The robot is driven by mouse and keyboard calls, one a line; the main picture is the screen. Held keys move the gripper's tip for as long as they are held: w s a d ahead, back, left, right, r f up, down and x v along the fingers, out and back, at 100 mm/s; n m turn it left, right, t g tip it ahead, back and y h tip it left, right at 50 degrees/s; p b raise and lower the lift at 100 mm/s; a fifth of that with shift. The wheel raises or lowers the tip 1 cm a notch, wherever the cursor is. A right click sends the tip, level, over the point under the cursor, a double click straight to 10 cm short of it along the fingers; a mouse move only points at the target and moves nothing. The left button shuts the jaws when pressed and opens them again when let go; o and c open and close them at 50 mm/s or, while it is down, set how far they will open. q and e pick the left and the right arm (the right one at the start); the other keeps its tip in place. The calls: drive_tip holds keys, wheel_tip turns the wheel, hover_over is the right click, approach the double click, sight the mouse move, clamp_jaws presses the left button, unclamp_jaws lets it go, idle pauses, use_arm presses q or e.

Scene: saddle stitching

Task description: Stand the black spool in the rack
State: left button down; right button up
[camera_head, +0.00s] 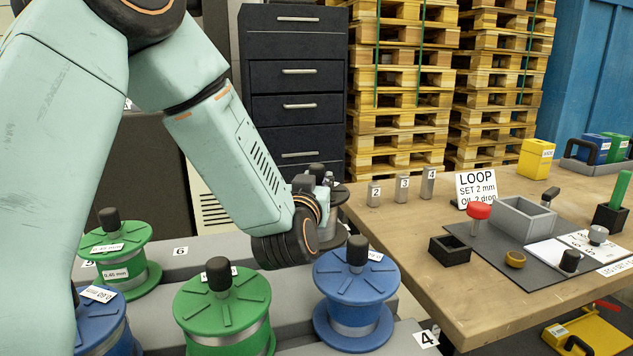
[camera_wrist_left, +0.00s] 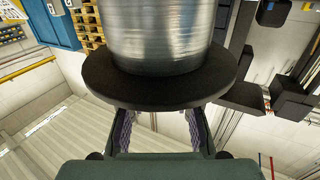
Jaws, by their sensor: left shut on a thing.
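The black spool (camera_head: 331,222), wound with silver wire, shows partly behind my left wrist in the head view. In the left wrist view its dark flange (camera_wrist_left: 160,92) and bright wire winding fill the upper middle. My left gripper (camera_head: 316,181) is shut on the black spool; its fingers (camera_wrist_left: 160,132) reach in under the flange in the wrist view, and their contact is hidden. The grey rack (camera_head: 180,251) carries number labels such as 6 and 4. My wrist hides whether the spool touches the rack. My right gripper is out of view.
Green spools (camera_head: 222,302) and blue spools (camera_head: 355,292) stand close by on the rack. The wooden table (camera_head: 418,262) at the right bears numbered grey blocks (camera_head: 402,189), a LOOP sign (camera_head: 477,188) and an open grey box (camera_head: 523,218). A dark drawer cabinet (camera_head: 293,79) stands behind.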

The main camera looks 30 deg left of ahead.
use_arm(q)
drive_tip(key=shift+f+b, duration=1.4)
drive_tip(key=shift+f, duration=0.5)
idle(0.4)
drive_tip(key=shift+s+d+f, duration=0.1)
drive_tip(key=shift+d+f, duration=0.05)
drive_tip(key=shift+f, duration=0.25)
drive_tip(key=shift+r, duration=0.15)
idle(0.3)
drive_tip(key=shift+a+r+p, duration=0.2)
drive_tip(key=shift+r+p, duration=0.35)
drive_tip(key=shift+r, duration=0.05)
drive_tip(key=shift+d+r+p, duration=0.1)
drive_tip(key=shift+r+p, duration=0.25)
drive_tip(key=shift+r, duration=0.15)
drive_tip(key=shift+r+p, duration=0.75)
drive_tip(key=shift+p, duration=0.45)
idle(1.0)
